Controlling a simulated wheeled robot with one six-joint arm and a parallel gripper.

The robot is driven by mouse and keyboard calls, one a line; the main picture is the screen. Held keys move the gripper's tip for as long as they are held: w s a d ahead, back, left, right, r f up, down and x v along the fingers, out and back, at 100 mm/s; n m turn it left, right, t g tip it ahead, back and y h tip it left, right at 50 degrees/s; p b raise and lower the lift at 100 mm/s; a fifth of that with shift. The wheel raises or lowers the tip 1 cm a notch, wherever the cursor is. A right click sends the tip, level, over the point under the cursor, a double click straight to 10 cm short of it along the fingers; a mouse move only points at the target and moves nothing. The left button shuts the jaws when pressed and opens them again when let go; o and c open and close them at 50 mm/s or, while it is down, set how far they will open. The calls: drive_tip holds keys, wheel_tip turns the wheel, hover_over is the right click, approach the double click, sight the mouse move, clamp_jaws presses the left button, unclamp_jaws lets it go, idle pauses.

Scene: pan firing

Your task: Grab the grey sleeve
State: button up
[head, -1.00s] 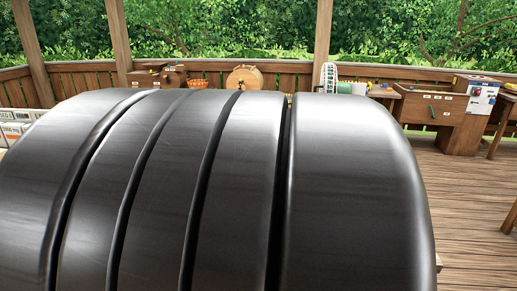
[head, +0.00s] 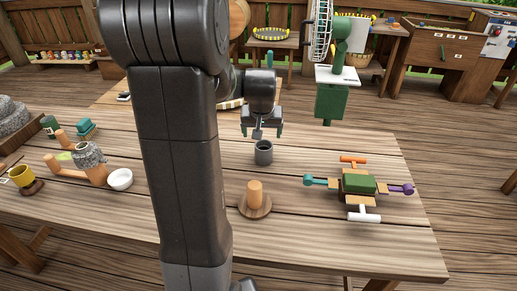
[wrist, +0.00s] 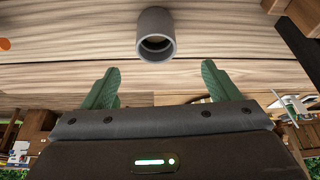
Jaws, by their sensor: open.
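The grey sleeve (head: 264,152) is a short hollow cylinder standing upright on the wooden table (head: 330,240). In the wrist view the sleeve (wrist: 155,35) shows its open end, ahead of the fingers and roughly centred between them. My gripper (head: 260,132) is just above and behind the sleeve in the head view. Its two green fingers (wrist: 159,85) are spread apart with nothing between them. The fingers do not appear to touch the sleeve.
A wooden peg on a round base (head: 255,198) stands in front of the sleeve. A green block with coloured arms (head: 360,184) lies to the right. A white bowl (head: 120,180) and a yellow mug (head: 22,174) are at the left. Bare tabletop surrounds the sleeve.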

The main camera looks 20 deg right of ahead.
approach(264, 149)
drive_tip(key=f, duration=0.2)
drive_tip(key=shift+w+a+f, duration=0.1)
drive_tip(key=shift+a+f, duration=0.15)
drive_tip(key=shift+f, duration=0.15)
drive_tip(key=shift+d+p+x, duration=0.2)
drive_tip(key=shift+p+x, duration=0.25)
drive_tip(key=shift+x, duration=2.1)
